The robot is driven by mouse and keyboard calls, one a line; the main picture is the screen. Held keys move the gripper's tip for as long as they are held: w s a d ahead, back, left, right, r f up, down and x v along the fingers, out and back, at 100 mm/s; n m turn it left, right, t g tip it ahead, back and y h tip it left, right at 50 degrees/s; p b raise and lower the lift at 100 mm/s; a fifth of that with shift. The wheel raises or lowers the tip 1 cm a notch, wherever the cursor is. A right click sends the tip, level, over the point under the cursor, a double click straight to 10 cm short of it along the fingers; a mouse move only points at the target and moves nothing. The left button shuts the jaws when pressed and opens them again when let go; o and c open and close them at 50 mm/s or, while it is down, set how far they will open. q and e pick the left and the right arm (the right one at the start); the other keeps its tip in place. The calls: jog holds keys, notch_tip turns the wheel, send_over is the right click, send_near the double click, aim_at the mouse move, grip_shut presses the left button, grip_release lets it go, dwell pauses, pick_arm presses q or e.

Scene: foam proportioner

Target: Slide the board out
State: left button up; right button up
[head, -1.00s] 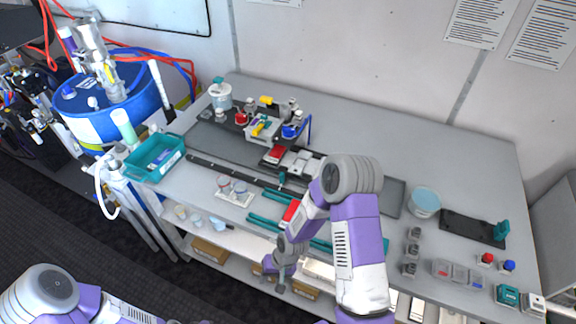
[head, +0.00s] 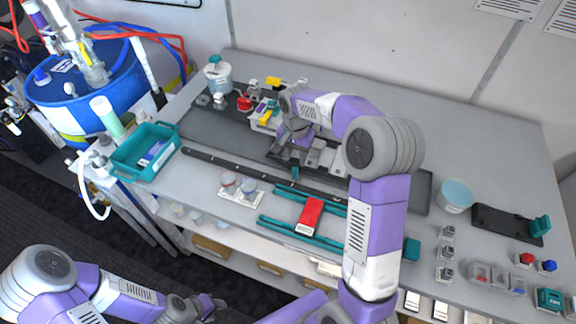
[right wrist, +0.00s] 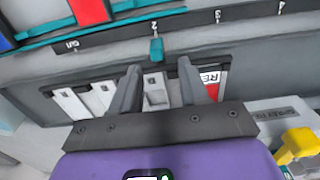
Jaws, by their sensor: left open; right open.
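A dark board or tray (head: 335,180) lies on the grey workbench, with a row of pale blocks (head: 322,157) in it. In the right wrist view the row shows as white and grey blocks (right wrist: 70,103) and a red-labelled one (right wrist: 213,82) in a dark frame (right wrist: 50,92). My right gripper (head: 284,160) is open over this row; in the right wrist view its fingers (right wrist: 160,76) straddle a grey block (right wrist: 155,98). I cannot tell whether they touch it. My left gripper (head: 208,306) is open and empty, low at the front left, away from the bench.
A numbered dark rail (head: 225,168) with a teal pointer (head: 295,173) runs in front of the row. A red block (head: 309,214) lies across teal rails (head: 285,232). A teal bin (head: 145,152) stands left. A pale blue tub (head: 456,195) stands right. The bench's back right is clear.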

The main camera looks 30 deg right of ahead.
aim_at(295, 168)
jog(key=f, duration=0.7)
jog(key=shift+s+b, duration=0.3)
grip_shut()
